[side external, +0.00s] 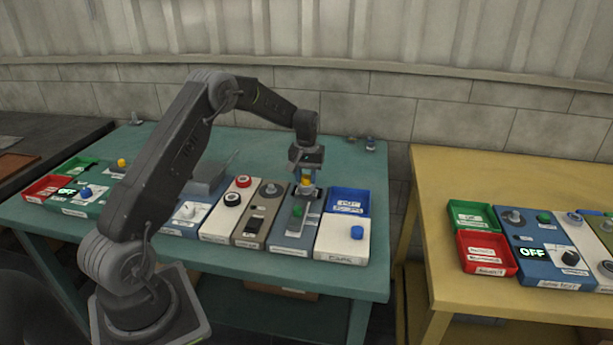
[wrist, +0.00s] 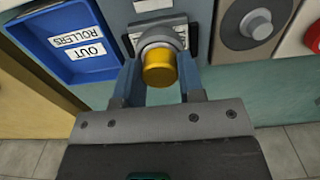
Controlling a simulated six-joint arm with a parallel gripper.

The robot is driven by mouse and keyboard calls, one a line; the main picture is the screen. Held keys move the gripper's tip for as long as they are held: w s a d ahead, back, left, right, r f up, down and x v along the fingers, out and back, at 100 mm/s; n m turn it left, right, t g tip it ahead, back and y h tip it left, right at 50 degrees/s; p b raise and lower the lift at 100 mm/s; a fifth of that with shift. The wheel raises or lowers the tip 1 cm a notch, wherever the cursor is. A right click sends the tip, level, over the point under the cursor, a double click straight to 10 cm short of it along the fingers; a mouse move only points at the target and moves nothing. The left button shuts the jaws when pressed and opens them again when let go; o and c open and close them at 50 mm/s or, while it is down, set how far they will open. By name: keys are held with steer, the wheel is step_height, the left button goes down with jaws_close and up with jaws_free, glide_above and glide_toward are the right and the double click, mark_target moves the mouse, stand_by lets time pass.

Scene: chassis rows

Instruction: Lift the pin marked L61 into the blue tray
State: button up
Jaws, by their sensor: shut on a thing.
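A pin with a yellow cap and grey collar (wrist: 160,70) stands between the fingers of my gripper (wrist: 158,84) in the wrist view. In the side view my gripper (side external: 306,186) points down and is shut on this yellow-topped pin (side external: 306,180) over the blue-grey chassis (side external: 290,244). I cannot tell whether the pin is still in its seat, and no L61 mark is readable. The blue tray (side external: 349,192) is just right of my gripper; in the wrist view this blue tray (wrist: 95,68) is at left, holding labels that read OUT and ROLLERS.
A white panel with a blue knob (side external: 357,232) sits in front of the tray. A grey-brown panel (side external: 257,228) with a dial and switch is to the left. Small pegs (side external: 370,143) stand at the table's back corner. A yellow table (side external: 430,180) is at right.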

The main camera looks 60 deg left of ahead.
steer(key=c, duration=0.5)
steer(key=shift+r, duration=3.1)
steer(key=shift+r, duration=0.35)
step_height(320, 180, up, 6)
steer(key=w+d, duration=0.8)
steer(key=w, duration=0.1)
steer(key=shift+w+d+f, duration=0.1)
steer(key=shift+d+f, duration=0.05)
steer(key=shift+f, duration=2.3)
steer(key=shift+w+d+f, duration=0.1)
steer(key=shift+d+f, duration=0.05)
steer(key=shift+f, duration=2.35)
steer(key=shift+w+d+f, duration=0.1)
steer(key=shift+d+f, duration=0.05)
steer(key=shift+f, duration=2.3)
